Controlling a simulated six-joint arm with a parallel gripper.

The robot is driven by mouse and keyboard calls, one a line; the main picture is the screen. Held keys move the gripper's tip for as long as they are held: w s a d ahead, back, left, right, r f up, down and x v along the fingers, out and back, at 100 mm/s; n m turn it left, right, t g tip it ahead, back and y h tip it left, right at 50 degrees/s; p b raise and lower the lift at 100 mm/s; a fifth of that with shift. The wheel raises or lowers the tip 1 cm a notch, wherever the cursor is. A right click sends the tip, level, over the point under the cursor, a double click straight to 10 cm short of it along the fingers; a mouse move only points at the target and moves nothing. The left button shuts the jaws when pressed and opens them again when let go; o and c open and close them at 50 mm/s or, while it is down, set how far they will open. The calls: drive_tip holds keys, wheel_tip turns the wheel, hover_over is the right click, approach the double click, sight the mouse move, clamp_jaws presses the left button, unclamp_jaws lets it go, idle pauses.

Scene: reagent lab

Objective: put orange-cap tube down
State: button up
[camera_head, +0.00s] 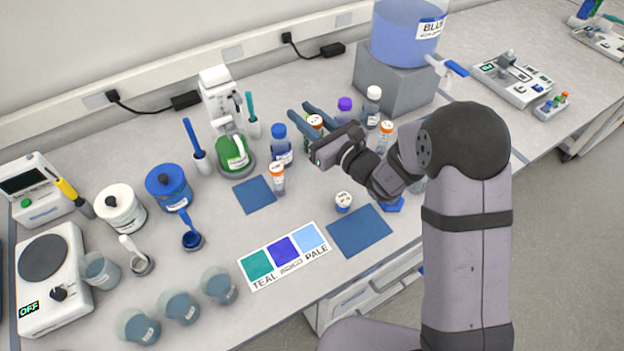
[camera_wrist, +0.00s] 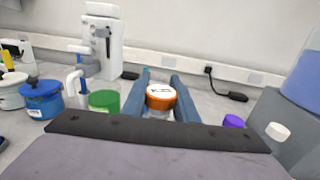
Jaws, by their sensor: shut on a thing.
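My gripper (camera_head: 300,108) reaches left from the arm above the back of the bench. Its two blue fingers are shut on an orange-cap tube (camera_head: 315,121), whose cap shows between them. In the wrist view the fingers (camera_wrist: 161,75) flank the white-topped orange cap (camera_wrist: 160,97); most of the tube's body is hidden. I cannot tell whether its base touches the bench. Another orange-cap tube (camera_head: 277,180) stands upright by a small blue mat (camera_head: 254,195). A further orange-capped one (camera_head: 386,128) stands right of the gripper, partly behind the arm.
A blue-capped bottle (camera_head: 281,145) and green flask (camera_head: 232,152) stand left of the gripper. A purple-capped bottle (camera_head: 344,105) and white-capped bottle (camera_head: 373,95) stand close behind it. A larger blue mat (camera_head: 359,232) lies bare at the front, beside a color card (camera_head: 284,256).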

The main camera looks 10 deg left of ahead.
wheel_tip(320, 180, down, 10)
drive_tip(key=p, duration=0.3)
drive_tip(key=shift+a, duration=0.4)
idle(0.6)
drive_tip(key=shift+f, duration=0.1)
drive_tip(key=shift+f, duration=0.15)
drive_tip(key=o, duration=1)
drive_tip(key=shift+o, duration=0.2)
drive_tip(key=b+v, duration=0.5)
drive_tip(key=v, duration=0.7)
drive_tip(key=shift+r, duration=0.2)
